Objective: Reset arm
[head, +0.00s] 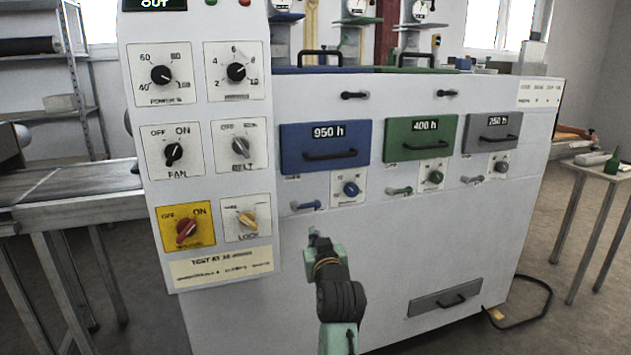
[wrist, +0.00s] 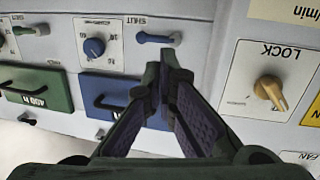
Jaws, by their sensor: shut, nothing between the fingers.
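My gripper (wrist: 165,75) shows in the wrist view with its two dark fingers shut together and nothing between them. In the head view my gripper (head: 314,234) is in front of the white machine's panel, just below the lever (head: 306,205) under the blue 950 h door. In the wrist view the fingertips appear close to that blue lever (wrist: 158,38); I cannot tell whether they touch it. The yellow LOCK knob (wrist: 270,92) is to the right of the fingers in the wrist view, and the blue dial (wrist: 95,47) is to their left.
The blue door (head: 325,147), green door (head: 420,138) and grey door (head: 491,132) look closed. The control panel (head: 205,270) with its knobs stands left of my arm. A conveyor (head: 75,187) is at the left, a small table (head: 605,172) at the right. A cable (head: 535,312) lies on the floor.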

